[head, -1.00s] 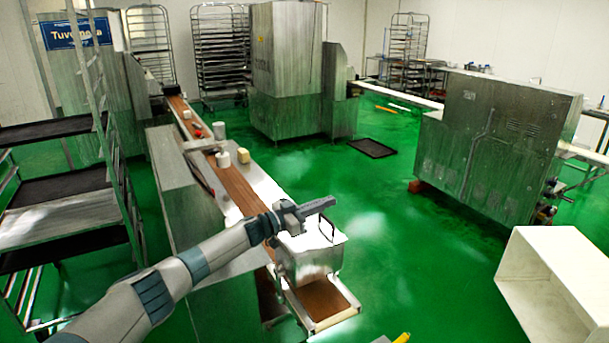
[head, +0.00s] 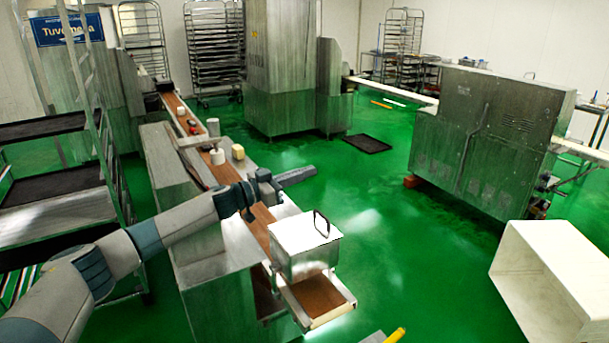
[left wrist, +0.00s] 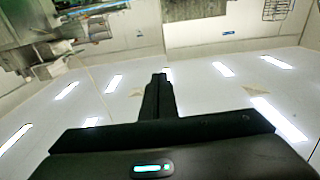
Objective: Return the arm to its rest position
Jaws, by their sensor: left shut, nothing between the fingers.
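My left arm comes in from the lower left of the head view. Its gripper (head: 297,177) is shut and empty, raised over the conveyor's brown belt (head: 263,222) and pointing right. In the left wrist view the shut fingers (left wrist: 161,82) stand up in the middle, with the ceiling and its lamps behind them. A metal box with a black handle (head: 307,247) stands at the near end of the conveyor, just below and right of the gripper and apart from it. My right gripper is not in view.
A tray rack (head: 100,160) stands at the left, close to my arm. White cylinders (head: 217,156) and a yellowish block (head: 238,151) are on the conveyor. A large steel machine (head: 490,135) stands at the right, with a white bin (head: 545,290) below it. The green floor between is open.

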